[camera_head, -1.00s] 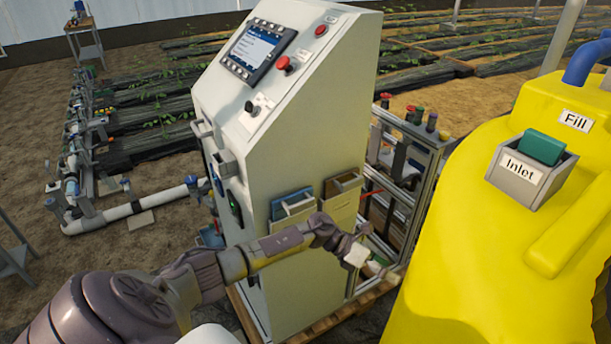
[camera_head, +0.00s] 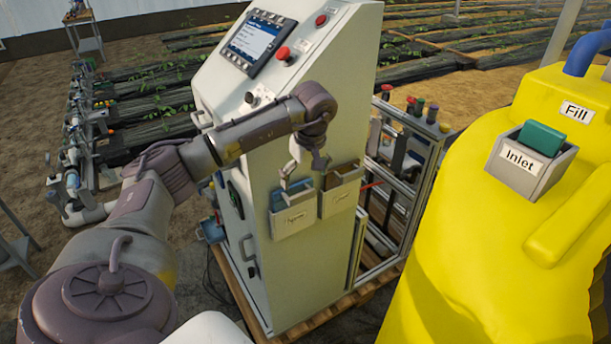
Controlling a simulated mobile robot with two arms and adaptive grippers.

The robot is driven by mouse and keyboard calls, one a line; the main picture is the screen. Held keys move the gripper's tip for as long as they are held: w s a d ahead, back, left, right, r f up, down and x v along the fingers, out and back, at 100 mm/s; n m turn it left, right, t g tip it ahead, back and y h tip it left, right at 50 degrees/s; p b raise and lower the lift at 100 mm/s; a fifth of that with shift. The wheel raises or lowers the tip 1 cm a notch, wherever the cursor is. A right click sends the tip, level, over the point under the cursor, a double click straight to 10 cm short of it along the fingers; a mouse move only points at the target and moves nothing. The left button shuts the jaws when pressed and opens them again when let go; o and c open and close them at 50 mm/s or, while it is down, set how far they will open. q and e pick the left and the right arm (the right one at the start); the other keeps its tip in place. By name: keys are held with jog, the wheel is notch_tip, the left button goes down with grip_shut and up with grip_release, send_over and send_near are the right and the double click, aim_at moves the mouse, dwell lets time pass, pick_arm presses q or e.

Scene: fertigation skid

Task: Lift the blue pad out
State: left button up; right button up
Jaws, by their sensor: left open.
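The blue pad (camera_head: 279,199) stands in the left of two light open-topped pockets on the side of the grey control cabinet. Only its upper part shows above the front wall of the left pocket (camera_head: 294,220). My left gripper (camera_head: 301,180) is open and points down just above this pocket, its fingers in front of the cabinet side. It partly hides the pad, and I cannot tell whether a finger touches it. My right gripper is not in view.
The right pocket (camera_head: 341,200) holds a brown pad (camera_head: 343,174) close beside. A yellow tank (camera_head: 470,230) with a green pad (camera_head: 541,138) in its Inlet box fills the right. A metal frame with coloured knobs (camera_head: 411,108) stands behind the cabinet (camera_head: 318,265).

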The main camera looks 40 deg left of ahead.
aim_at(302, 194)
pick_arm(q)
jog(key=f+b, duration=0.2)
jog(key=f, duration=0.1)
jog(key=f+b, duration=0.1)
jog(key=f, duration=0.1)
jog(key=shift+w+a+f, duration=0.15)
jog(key=shift+a+f, duration=0.05)
jog(key=shift+a, duration=0.2)
jog(key=shift+a+f+b, duration=0.15)
jog(key=shift+f+b, duration=0.35)
jog(key=shift+f, duration=0.25)
jog(key=c, duration=1.6)
jog(key=shift+r+p, duration=1.05)
jog(key=shift+r, duration=0.35)
jog(key=shift+c, duration=0.2)
notch_tip(302, 194, up, 10)
jog(key=p, duration=0.8)
jog(key=shift+r, duration=0.2)
